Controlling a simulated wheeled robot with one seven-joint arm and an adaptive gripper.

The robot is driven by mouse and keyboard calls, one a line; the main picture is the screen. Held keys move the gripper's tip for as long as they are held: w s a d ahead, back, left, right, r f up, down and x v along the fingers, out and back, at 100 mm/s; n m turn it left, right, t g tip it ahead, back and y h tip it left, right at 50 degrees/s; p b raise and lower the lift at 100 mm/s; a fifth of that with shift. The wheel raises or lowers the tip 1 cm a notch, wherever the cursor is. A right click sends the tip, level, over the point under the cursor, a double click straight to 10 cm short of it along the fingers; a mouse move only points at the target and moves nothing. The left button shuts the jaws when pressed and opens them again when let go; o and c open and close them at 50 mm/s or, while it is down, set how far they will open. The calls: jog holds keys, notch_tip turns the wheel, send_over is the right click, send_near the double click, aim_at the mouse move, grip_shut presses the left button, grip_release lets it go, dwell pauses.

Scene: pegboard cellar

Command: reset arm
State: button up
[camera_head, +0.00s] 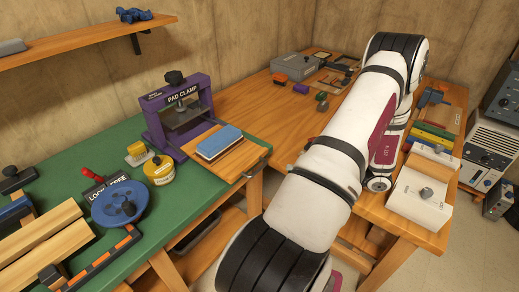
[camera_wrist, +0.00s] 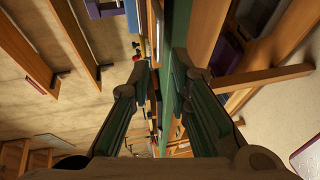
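My arm (camera_head: 330,160) reaches from the bottom middle of the head view up to the right, over the wooden bench, and bends back down at its far end. My gripper does not show in the head view; the arm hides it. In the wrist view my gripper (camera_wrist: 160,64) has its two dark fingers apart, with nothing held between them. Behind the gap the green bench edge runs through the picture, seen turned on its side, some distance from the fingertips.
A green-topped bench (camera_head: 68,165) at left holds a purple pad clamp (camera_head: 155,122), a blue block (camera_head: 219,142), a yellow tin (camera_head: 158,170) and a blue disc (camera_head: 118,207). A white box (camera_head: 420,197) stands right of my arm. A wall shelf (camera_head: 80,40) hangs upper left.

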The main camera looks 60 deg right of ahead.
jog(key=w+a+r+n+g+y, duration=0.75)
jog(key=w+a+r+n, duration=0.65)
jog(key=n, duration=0.4)
jog(key=w+a+r+n+g+h, duration=0.3)
jog(key=a+r+n+g, duration=0.35)
jog(key=a+n, duration=0.4)
jog(key=s+a+r+n+t+h, duration=0.1)
jog(key=s+a+r+n+h, duration=0.1)
jog(key=n, duration=0.6)
jog(key=s+a+r+n+h, duration=0.2)
jog(key=a+r+n, duration=0.1)
jog(key=a+n, duration=0.4)
jog(key=s+a+r+n+t+h, duration=0.1)
jog(key=s+a+r+n+h, duration=0.1)
jog(key=a+n, duration=0.3)
jog(key=r+n+h, duration=0.1)
jog(key=n, duration=0.3)
jog(key=shift+s+r+t+p, duration=0.25)
jog(key=shift+r+t+p, duration=0.05)
jog(key=shift+p, duration=0.1)
jog(key=shift+d+n, duration=0.1)
jog(key=shift+n, duration=0.15)
